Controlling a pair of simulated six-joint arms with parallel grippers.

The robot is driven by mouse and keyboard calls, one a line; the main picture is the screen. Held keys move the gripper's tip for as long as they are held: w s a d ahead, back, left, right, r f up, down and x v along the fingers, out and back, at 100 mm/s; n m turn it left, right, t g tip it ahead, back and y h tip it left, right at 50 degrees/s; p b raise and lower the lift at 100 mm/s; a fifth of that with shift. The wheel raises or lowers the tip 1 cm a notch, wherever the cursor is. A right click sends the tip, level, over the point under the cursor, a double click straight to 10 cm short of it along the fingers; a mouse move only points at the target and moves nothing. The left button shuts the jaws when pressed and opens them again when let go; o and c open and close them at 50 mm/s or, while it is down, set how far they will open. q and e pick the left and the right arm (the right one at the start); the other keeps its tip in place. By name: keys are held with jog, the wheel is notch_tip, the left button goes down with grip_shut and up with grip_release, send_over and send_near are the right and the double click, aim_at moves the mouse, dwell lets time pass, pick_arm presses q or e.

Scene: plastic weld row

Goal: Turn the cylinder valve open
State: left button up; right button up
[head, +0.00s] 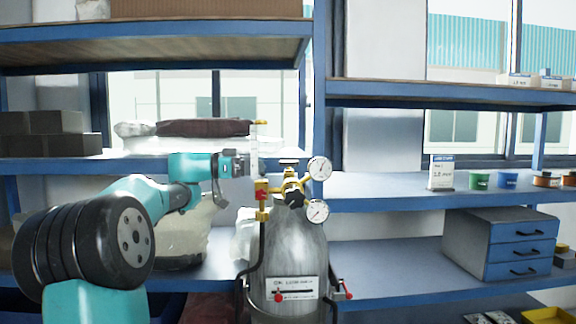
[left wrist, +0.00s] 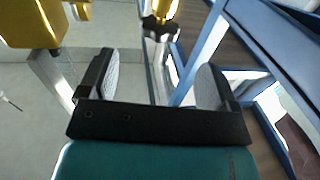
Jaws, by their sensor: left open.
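A grey gas cylinder (head: 290,250) stands upright in the middle of the head view. A brass valve and regulator body (head: 291,186) sits on top of it, with a small flat handle (head: 289,162) at the top. My left gripper (head: 240,165) points right, at about the valve's height, just left of the upright flow tube (head: 258,150). In the left wrist view my left gripper (left wrist: 160,75) has its fingers wide apart and empty. A dark knob with brass above it (left wrist: 160,28) shows beyond the gap. I cannot tell which fitting it is. My right gripper is not seen.
Two round gauges, upper (head: 319,168) and lower (head: 317,211), stick out to the valve's right. A dark hose (head: 261,245) runs down the cylinder's left side. Blue shelves stand behind, with a drawer box (head: 505,245) at right and grey blocks (head: 45,133) at left.

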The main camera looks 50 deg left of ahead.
aim_at(288, 161)
pick_arm(q)
jog(key=x, duration=0.9)
jog(key=shift+w+d, duration=0.15)
jog(key=shift+w, duration=0.05)
jog(key=c, duration=0.9)
